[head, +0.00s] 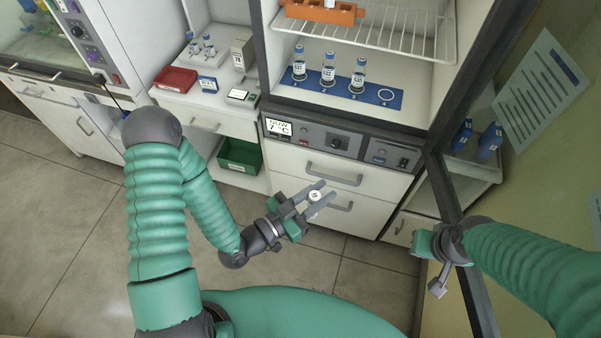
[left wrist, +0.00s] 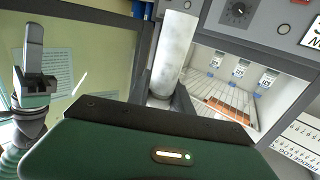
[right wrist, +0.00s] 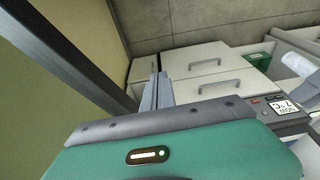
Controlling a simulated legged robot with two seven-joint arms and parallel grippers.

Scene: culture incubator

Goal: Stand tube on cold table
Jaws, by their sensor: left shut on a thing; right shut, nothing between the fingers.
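My left gripper (head: 318,196) is shut on a whitish tube (head: 314,196), seen from its end in the head view, in front of the cabinet drawers. The tube (left wrist: 174,52) shows lengthwise in the left wrist view, and partly at the right edge of the right wrist view (right wrist: 297,64). My right gripper (head: 437,288) is shut and empty, low at the right; its fingers (right wrist: 156,92) show in its wrist view. A blue strip (head: 381,104) with numbered circles lies on the open cabinet's floor. Three capped, labelled tubes (head: 328,69) stand upright on it; circle 4 (head: 387,94) is bare.
A wire shelf (head: 400,38) with an orange rack (head: 318,13) hangs above the strip. The control panel (head: 335,143) shows 7 °C below the opening. The open door's dark frame (head: 449,195) stands at right. A red tray (head: 174,78) is at left.

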